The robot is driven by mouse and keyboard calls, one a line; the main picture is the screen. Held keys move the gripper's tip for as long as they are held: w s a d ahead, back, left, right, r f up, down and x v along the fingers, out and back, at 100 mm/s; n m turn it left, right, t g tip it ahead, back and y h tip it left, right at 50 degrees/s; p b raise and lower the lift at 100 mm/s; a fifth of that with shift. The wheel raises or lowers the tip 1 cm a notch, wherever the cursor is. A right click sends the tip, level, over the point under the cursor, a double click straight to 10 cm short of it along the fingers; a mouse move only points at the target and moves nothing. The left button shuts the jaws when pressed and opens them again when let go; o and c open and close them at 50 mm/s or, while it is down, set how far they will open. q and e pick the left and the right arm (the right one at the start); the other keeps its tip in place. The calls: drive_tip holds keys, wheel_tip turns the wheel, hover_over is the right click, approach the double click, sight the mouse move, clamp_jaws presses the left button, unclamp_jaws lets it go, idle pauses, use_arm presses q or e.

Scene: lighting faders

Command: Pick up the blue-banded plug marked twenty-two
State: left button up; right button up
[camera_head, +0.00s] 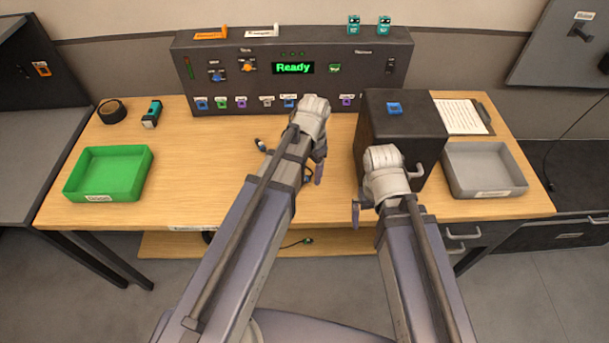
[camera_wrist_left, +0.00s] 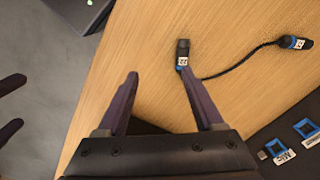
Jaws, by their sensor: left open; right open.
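In the left wrist view, a dark plug with a blue band and a white label (camera_wrist_left: 183,56) lies on the wooden table, just beyond the right fingertip. A black cable runs from it to a second dark plug with a blue band and a white label (camera_wrist_left: 296,42). The marks look like numbers but are too small to read surely. My left gripper (camera_wrist_left: 163,80) is open and empty above the table. My right gripper (camera_head: 362,211) is open near the front edge.
A dark console (camera_head: 215,65) with a row of coloured sockets stands at the back. A black box (camera_head: 375,115) stands beside my right arm. A green tray (camera_head: 108,148) is at left, a grey tray (camera_head: 450,180) at right. The table's left-middle is clear.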

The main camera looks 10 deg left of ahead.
use_arm(q)
drive_tip(key=shift+m, duration=0.6)
drive_tip(key=w+a, duration=0.3)
drive_tip(key=shift+a, duration=0.15)
drive_tip(key=f+b, duration=0.8)
drive_tip(key=shift+s, duration=0.35)
drive_tip(key=shift+r, duration=0.1)
clamp_jaws()
